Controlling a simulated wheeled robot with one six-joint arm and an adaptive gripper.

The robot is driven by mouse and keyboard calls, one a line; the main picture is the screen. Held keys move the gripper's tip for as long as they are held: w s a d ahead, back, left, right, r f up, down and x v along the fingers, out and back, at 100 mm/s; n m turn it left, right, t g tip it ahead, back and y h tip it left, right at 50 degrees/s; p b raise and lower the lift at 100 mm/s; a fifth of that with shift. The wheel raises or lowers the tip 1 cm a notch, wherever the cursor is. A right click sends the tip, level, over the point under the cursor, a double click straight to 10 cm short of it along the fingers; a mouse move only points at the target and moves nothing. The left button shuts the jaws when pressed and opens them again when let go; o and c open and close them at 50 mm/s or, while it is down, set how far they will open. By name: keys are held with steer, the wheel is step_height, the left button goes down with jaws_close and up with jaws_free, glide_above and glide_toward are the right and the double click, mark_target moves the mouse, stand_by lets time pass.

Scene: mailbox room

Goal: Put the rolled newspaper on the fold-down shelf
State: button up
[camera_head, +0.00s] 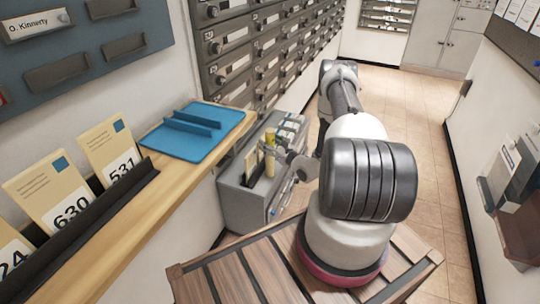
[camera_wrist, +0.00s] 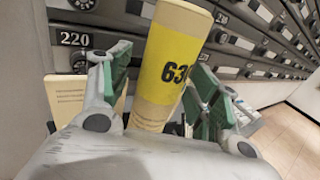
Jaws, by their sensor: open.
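The rolled newspaper (camera_head: 269,158) is a cream roll with a yellow band. It stands upright on a low grey cabinet, beside the wall lockers. In the wrist view the roll (camera_wrist: 173,68) stands between my fingers, its band showing a partly hidden number beginning 63. My gripper (camera_head: 279,152) is open, with one green-padded finger on each side of the roll, also seen in the wrist view (camera_wrist: 160,95). The roll's lower end is hidden behind my gripper. A wooden shelf (camera_head: 122,222) runs along the left wall; I cannot tell whether it folds.
The shelf carries a blue tray (camera_head: 212,145) and a black holder (camera_head: 85,230) with numbered envelopes. The grey cabinet (camera_head: 240,205) also bears an envelope (camera_head: 251,165) and small items behind the roll. The tiled floor (camera_head: 415,120) at right is clear.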

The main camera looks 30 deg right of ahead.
jaws_close()
steer(key=shift+r, duration=0.1)
